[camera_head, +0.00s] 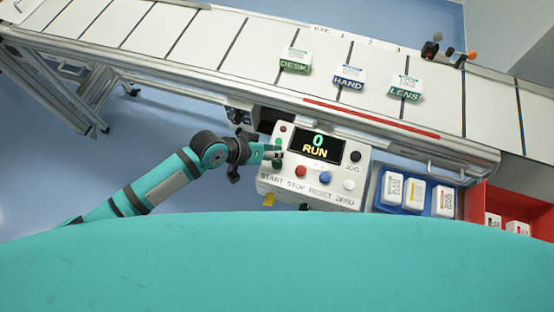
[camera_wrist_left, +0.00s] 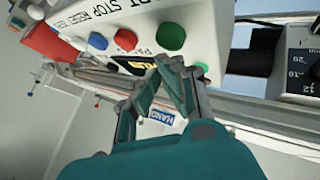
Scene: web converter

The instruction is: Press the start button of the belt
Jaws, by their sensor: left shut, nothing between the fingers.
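The control box (camera_head: 315,190) stands against the near side of the belt (camera_head: 225,45), its display (camera_head: 318,146) reading "0 RUN". The green start button (camera_head: 277,164) is at the left of its button row, partly hidden by my left gripper (camera_head: 275,152). In the left wrist view, the round green start button (camera_wrist_left: 171,37) shows fully, just beyond the fingertips of my left gripper (camera_wrist_left: 168,68). The fingers are shut and empty. They look apart from the button, but the depth is hard to judge. My right gripper is not in view.
Red (camera_head: 300,171), blue (camera_head: 326,177) and white (camera_head: 348,184) buttons sit right of start; a black JOG knob (camera_head: 355,156) is above. Boxes marked DESK (camera_head: 295,61), HAND (camera_head: 349,77) and LENS (camera_head: 405,87) lie on the belt. Blue (camera_head: 380,202) and red (camera_head: 478,195) bins stand right.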

